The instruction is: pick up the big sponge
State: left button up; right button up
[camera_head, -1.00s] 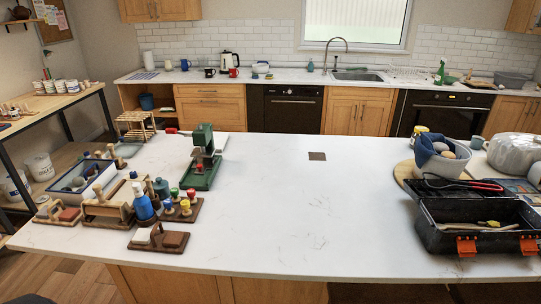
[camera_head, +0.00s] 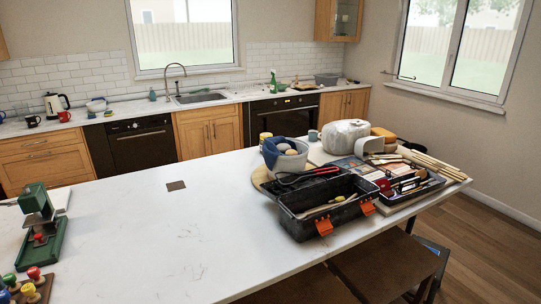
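A tan-orange block (camera_head: 383,133) that looks like a big sponge sits at the far right end of the island, behind the tools and right of a pale, bulky wrapped lump (camera_head: 345,134). Its lower part is partly hidden by things in front of it, and it is small in the view. Neither of my grippers shows in the head view, so I see nothing held.
A black toolbox (camera_head: 322,227) with orange latches stands near the island's front edge. A bowl with a blue cloth (camera_head: 287,156) and a tray of tools (camera_head: 408,186) crowd the right end. The island's middle (camera_head: 150,220) is mostly clear around a small brown square (camera_head: 176,186).

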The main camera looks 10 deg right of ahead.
aim_at(390, 138)
jog(key=i+l+u, duration=0.1)
jog(key=l, duration=0.65)
jog(key=i+l+u, duration=0.1)
jog(key=l, duration=0.6)
jog(key=l+u, duration=0.15)
jog(key=l, duration=0.4)
jog(key=l+u, duration=0.15)
jog(key=l, duration=0.45)
jog(key=l+u, duration=0.2)
jog(key=l, duration=0.35)
jog(key=k+l+u, duration=0.15)
jog(key=l, duration=0.4)
jog(key=k+l+u, duration=0.15)
jog(key=l, duration=0.35)
